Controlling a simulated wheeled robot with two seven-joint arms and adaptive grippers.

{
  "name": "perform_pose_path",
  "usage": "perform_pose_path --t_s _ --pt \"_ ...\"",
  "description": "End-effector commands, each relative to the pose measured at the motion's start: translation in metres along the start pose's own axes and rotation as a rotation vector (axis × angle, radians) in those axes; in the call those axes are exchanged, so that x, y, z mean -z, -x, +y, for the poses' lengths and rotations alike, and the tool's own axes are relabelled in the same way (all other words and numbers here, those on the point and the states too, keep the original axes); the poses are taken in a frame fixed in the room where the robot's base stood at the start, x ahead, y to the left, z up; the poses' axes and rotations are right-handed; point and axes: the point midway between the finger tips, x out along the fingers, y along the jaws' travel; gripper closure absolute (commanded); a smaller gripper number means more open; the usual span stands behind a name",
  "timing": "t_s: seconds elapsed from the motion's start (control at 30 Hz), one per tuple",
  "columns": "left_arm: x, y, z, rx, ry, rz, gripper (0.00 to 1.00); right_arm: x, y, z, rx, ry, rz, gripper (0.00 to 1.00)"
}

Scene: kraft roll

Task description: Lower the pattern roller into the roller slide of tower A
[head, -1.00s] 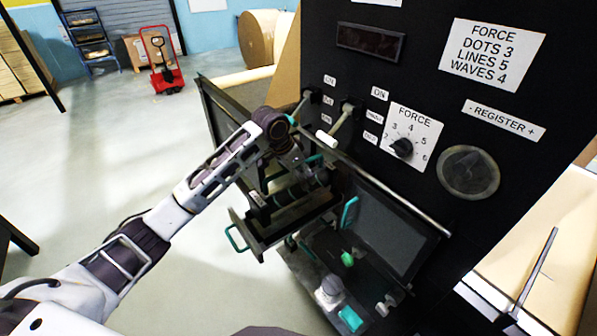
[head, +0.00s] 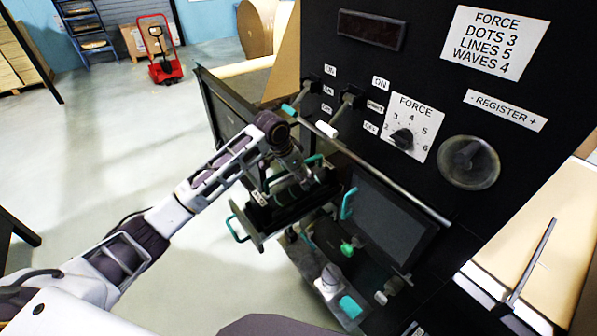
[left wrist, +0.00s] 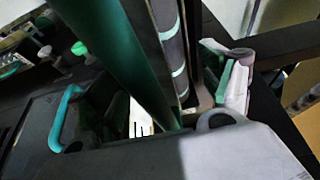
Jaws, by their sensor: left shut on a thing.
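The roller slide (head: 252,234) of the tower is pulled out as a dark tray with a teal handle in the head view. My left gripper (head: 306,182) is over the slide, shut on what appears to be the pattern roller (head: 292,196), dark with green, low at the tray. In the left wrist view, a long green cylinder (left wrist: 128,48) and a dark banded roller (left wrist: 172,48) run side by side; I cannot tell which one is held. A white and teal part (left wrist: 236,80) is at their right. The roller's ends and seating are hidden. My right gripper is not in view.
The black tower panel (head: 420,60) carries a FORCE dial (head: 401,138), a register knob (head: 468,162) and levers. A dark window with a teal handle (head: 348,203) is right of the slide. A red pallet truck (head: 164,70) stands far back. Open floor lies at the left.

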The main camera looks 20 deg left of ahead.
Motion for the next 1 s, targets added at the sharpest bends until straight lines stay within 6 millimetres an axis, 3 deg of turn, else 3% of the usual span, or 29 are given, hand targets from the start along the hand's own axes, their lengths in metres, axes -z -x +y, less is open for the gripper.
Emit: perform_pose_path --t_s 0.7,0.73,0.87,1.0 --pt "-0.0012 -0.0057 -0.0004 0.002 -0.001 0.006 0.92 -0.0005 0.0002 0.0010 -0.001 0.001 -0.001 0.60" --pt "-0.0011 -0.0057 -0.0004 0.002 -0.001 0.006 0.18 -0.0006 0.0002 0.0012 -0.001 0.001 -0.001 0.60" --pt "-0.0017 -0.0062 -0.0002 0.001 -0.001 0.005 0.01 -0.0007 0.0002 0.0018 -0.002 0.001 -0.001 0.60" --pt "-0.0024 -0.0070 -0.0001 0.001 -0.001 0.003 0.00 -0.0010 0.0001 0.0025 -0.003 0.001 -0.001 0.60"
